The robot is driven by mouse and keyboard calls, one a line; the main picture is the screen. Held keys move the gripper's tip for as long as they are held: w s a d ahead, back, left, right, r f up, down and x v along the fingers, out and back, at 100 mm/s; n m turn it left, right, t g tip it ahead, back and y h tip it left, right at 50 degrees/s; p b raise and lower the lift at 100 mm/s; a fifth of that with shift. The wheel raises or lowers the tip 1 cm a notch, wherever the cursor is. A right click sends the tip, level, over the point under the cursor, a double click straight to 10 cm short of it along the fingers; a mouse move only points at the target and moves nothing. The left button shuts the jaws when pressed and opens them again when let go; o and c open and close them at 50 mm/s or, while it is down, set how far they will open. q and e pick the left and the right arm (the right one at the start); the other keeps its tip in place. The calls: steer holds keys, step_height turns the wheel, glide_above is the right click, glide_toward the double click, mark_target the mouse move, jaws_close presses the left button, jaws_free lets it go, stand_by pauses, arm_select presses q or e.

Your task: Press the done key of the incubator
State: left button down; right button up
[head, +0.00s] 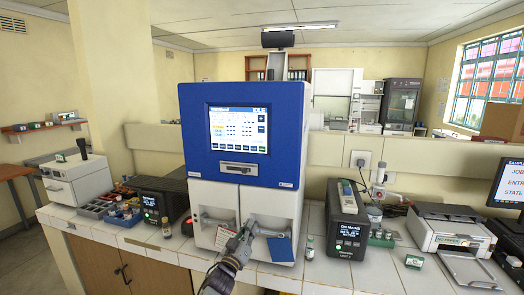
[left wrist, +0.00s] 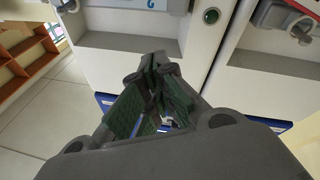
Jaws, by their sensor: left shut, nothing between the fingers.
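The incubator (head: 236,85) is a tall blue and white machine standing on the tiled bench. Its lit touchscreen (head: 239,128) is in the blue upper part and has a row of small keys along its lower edge. Their lettering is too small to read, so I cannot tell which is the done key. My left gripper (head: 251,226) is in front of the white lower doors, well below the screen. It is shut and empty. In the left wrist view its fingertips (left wrist: 158,66) are together, below a round green button (left wrist: 211,16) on the white front. My right gripper is not in view.
Door handles (head: 272,231) stick out beside my left gripper. A black device (head: 347,222) stands right of the incubator and another (head: 160,203) stands left. Small vials (head: 310,246) stand near the bench's front. A printer (head: 450,228) is farther right.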

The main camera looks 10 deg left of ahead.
arm_select(q)
step_height(320, 180, up, 16)
steer(key=s+t+h, duration=0.2)
steer(key=m+t+h+p, duration=0.1)
steer(key=m+t+h, duration=0.1)
steer(key=h, duration=0.1)
glide_toward(262, 149)
steer(key=s+d+r, duration=0.1)
steer(key=s+r, duration=0.5)
steer(key=r, duration=0.1)
steer(key=shift+s+f, duration=0.1)
steer(key=shift+w+d+b, duration=0.15)
steer(key=shift+w+b, duration=1.4)
steer(key=shift+w, duration=2.8)
